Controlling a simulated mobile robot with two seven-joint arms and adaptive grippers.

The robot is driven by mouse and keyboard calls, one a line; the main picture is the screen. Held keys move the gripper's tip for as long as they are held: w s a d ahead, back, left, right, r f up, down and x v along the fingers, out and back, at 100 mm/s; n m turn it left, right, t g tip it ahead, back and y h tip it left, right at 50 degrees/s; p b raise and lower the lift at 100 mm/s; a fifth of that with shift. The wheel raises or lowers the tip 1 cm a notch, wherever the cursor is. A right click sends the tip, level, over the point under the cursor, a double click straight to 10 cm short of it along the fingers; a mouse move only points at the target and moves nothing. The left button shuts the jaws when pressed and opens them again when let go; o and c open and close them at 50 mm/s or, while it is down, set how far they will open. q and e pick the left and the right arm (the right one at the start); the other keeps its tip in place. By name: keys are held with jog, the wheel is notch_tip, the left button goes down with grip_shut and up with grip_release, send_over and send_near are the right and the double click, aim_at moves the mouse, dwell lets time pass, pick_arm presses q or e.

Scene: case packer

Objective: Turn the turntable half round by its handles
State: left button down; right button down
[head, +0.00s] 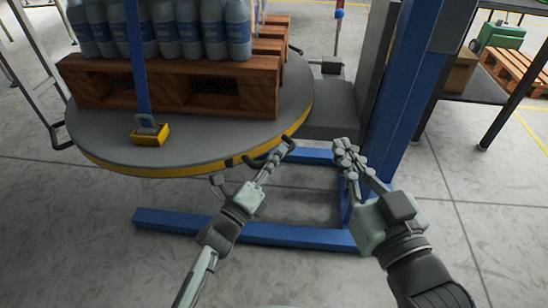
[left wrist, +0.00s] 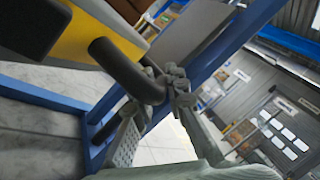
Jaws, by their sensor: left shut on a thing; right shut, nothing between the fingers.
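The turntable (head: 225,132) is a grey round disc with a yellow rim at the upper left of the head view. A dark curved handle (head: 259,163) sticks out from its near right rim, and it shows large in the left wrist view (left wrist: 127,70). My left gripper (head: 284,148) is shut on this handle near its right end; its fingers (left wrist: 168,86) partly hide the grip. Another dark handle (head: 59,137) is on the left rim. My right gripper (head: 345,150) is shut and empty, right of the handle and apart from it.
A wooden pallet (head: 180,88) with several blue-labelled bottles (head: 165,32) stands on the turntable. A yellow block (head: 150,135) and blue strap are at its near edge. A blue post (head: 400,105) and floor beams (head: 270,234) are close to my arms.

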pick_arm(q)
jog(key=c, duration=1.5)
grip_release()
jog(key=shift+c, duration=0.2)
jog(key=v, duration=1.2)
jog(key=shift+f, duration=0.1)
